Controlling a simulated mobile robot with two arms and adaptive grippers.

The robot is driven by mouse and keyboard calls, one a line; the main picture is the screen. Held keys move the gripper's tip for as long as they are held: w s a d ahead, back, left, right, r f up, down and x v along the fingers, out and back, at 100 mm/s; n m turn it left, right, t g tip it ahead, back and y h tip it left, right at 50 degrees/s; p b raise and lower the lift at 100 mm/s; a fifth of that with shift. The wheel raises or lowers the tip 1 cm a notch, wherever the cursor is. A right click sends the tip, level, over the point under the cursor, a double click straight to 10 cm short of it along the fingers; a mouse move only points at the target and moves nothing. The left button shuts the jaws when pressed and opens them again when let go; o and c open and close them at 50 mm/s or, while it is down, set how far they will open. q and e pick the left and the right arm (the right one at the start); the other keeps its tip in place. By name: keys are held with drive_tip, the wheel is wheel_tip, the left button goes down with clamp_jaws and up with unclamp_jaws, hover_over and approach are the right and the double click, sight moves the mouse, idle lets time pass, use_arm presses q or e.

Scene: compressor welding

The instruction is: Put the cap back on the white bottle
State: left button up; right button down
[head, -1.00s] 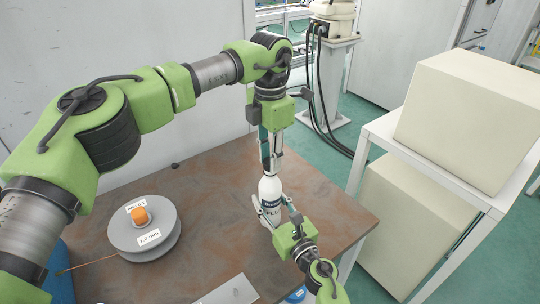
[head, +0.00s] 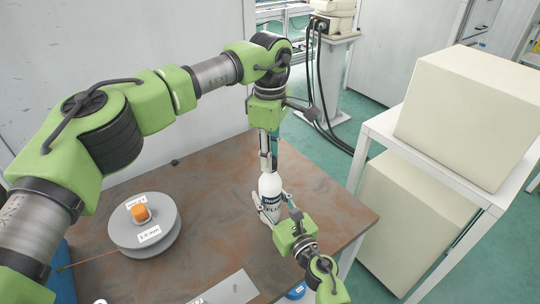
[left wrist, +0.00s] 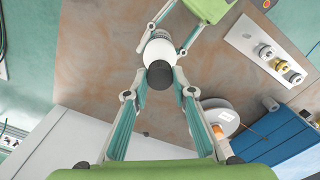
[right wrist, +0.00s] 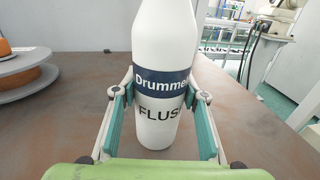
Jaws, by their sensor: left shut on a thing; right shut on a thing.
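The white bottle (head: 270,187) stands upright near the table's right edge, with a dark blue label band (right wrist: 162,82). My right gripper (head: 270,210) is shut around its body at label height; the right wrist view shows a finger on each side. My left gripper (head: 268,168) points down over the bottle's top. In the left wrist view, its fingertips are shut on a round black cap (left wrist: 160,75), which lies over the white bottle top (left wrist: 158,50). The fingers hide the join, so I cannot tell whether the cap is seated.
A grey spool (head: 125,232) with an orange centre sits on the brown table (head: 215,215) at left. A small dark object (head: 175,162) lies near the back edge. A metal plate (head: 232,290) is at the front. A white rack (head: 375,130) with cream boxes stands at right.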

use_arm(q)
drive_tip(key=m, duration=1.1)
drive_tip(key=shift+m, duration=0.3)
drive_tip(key=m, duration=0.5)
drive_tip(key=shift+m, duration=0.4)
drive_tip(key=m, duration=0.4)
drive_tip(key=o, duration=0.7)
drive_tip(key=shift+r, duration=2.2)
